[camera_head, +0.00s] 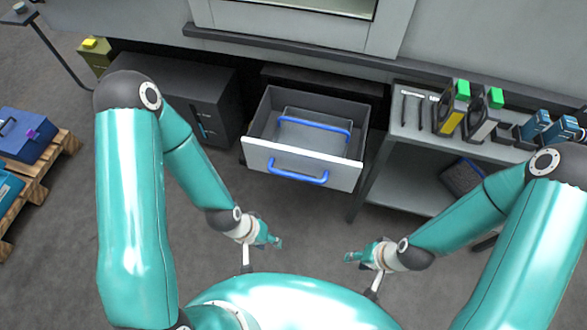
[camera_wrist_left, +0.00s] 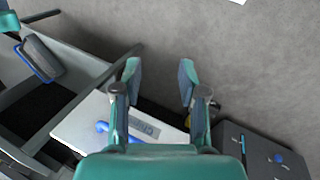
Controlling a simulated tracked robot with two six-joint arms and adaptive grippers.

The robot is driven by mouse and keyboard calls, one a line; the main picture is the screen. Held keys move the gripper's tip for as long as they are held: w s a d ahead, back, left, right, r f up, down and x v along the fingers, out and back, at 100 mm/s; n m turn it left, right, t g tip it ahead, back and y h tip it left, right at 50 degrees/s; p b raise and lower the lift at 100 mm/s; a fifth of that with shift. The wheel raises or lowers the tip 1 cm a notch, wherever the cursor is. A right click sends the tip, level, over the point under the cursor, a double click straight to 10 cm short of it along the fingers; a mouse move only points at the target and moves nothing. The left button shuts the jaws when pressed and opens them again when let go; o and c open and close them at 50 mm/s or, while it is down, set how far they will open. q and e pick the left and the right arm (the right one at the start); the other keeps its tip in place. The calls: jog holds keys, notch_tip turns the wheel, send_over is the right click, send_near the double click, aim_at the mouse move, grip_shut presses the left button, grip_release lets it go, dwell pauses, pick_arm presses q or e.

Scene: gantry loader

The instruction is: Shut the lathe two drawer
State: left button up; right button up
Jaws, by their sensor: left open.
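The drawer (camera_head: 258,158), with a pale front and a blue bar handle (camera_head: 298,170), stands pulled out below the machine. In the left wrist view its front (camera_wrist_left: 80,128) carries a grey label, and part of the handle (camera_wrist_left: 102,126) shows beside my finger. My left gripper (camera_head: 272,242) is empty and below the drawer front in the head picture, apart from the handle. In its wrist view the two fingers (camera_wrist_left: 160,85) are spread open. My right gripper (camera_head: 352,256) hangs lower right of the drawer, apart from it; its jaw opening is too small to judge.
A second blue handle (camera_head: 315,128) shows inside the drawer. A dark cabinet (camera_head: 185,90) stands left of it. A grey bench (camera_head: 405,125) with tool holders stands right. A pallet (camera_head: 35,175) with cases is at far left. The floor before the drawer is clear.

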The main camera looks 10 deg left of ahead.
pick_arm(q)
jog(key=c, duration=0.5)
jog(key=shift+n, duration=0.8)
grip_shut()
jog(key=w+a+r+n+t+y+b, duration=0.1)
jog(key=w+a+n+t+y+b, duration=0.4)
jog(key=n, duration=0.9)
jog(key=w+a+r+n+b, duration=0.25)
jog(key=w+n+b, duration=0.45)
jog(key=n, duration=0.6)
notch_tip(320, 180, up, 2)
jog(key=w+n+t+b, duration=0.1)
jog(key=n+t+b, duration=0.3)
jog(key=b, duration=0.5)
jog(key=t+h+b, duration=0.2)
jog(key=b, duration=0.3)
send_near(286, 153)
jog(key=shift+n, duration=0.4)
jog(key=x, duration=0.3)
jog(key=f+x, duration=0.1)
jog(key=x, duration=0.1)
jog(key=shift+s+d+f, duration=0.1)
jog(key=shift+s, duration=0.05)
jog(key=shift+w+p, duration=0.3)
jog(key=shift+w, duration=0.5)
